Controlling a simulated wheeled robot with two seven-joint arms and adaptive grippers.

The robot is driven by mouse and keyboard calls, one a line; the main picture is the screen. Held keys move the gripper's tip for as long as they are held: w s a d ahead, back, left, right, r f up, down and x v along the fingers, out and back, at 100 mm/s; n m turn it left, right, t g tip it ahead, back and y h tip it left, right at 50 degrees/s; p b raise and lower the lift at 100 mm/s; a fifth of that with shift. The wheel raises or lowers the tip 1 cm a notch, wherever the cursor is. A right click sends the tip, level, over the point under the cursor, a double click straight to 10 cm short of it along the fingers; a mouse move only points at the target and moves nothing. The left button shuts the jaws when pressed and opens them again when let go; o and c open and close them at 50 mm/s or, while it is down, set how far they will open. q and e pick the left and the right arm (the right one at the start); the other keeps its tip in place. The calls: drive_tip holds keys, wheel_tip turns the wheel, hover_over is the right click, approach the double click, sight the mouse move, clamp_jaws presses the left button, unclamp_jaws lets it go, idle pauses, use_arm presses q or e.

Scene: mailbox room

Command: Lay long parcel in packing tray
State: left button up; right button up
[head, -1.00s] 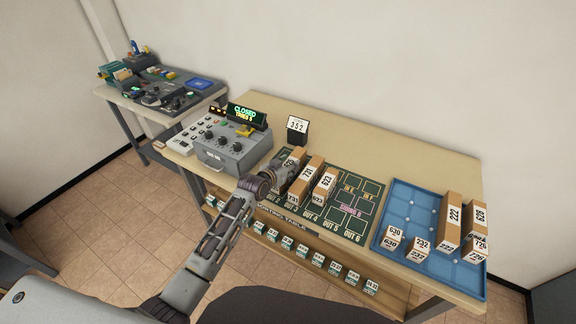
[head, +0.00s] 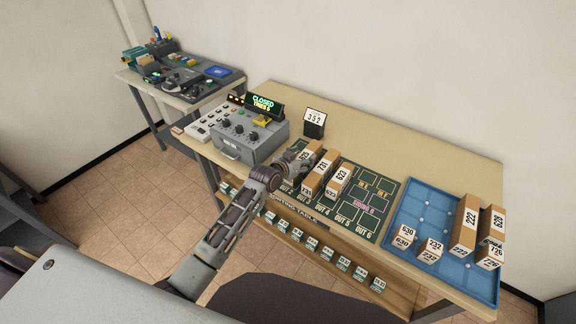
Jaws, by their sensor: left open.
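Long brown parcels with white number labels lie on the dark sorting mat (head: 387,187): the middle one (head: 325,165) reads about 731, and a shorter one marked 623 (head: 341,176) lies to its right. The leftmost parcel (head: 313,149) is partly hidden by my left gripper (head: 298,163). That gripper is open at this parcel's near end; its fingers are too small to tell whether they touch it. The blue tray (head: 425,205) at the right holds long parcels 222 (head: 467,222) and 629 (head: 492,222) and several small boxes. My right gripper is not in view.
A grey control box (head: 245,135) with a display reading CLOSED stands left of the mat. A black stand with card 352 (head: 314,122) is behind the parcels. Small labelled boxes line the shelf (head: 330,252) below. The tray's left and back parts are clear. A second table (head: 185,90) stands far left.

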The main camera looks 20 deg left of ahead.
use_arm(q)
drive_tip(key=v, duration=1)
drive_tip(key=shift+s, duration=0.3)
drive_tip(key=shift+o, duration=0.5)
drive_tip(key=shift+w+r, duration=0.1)
drive_tip(key=shift+r, duration=0.15)
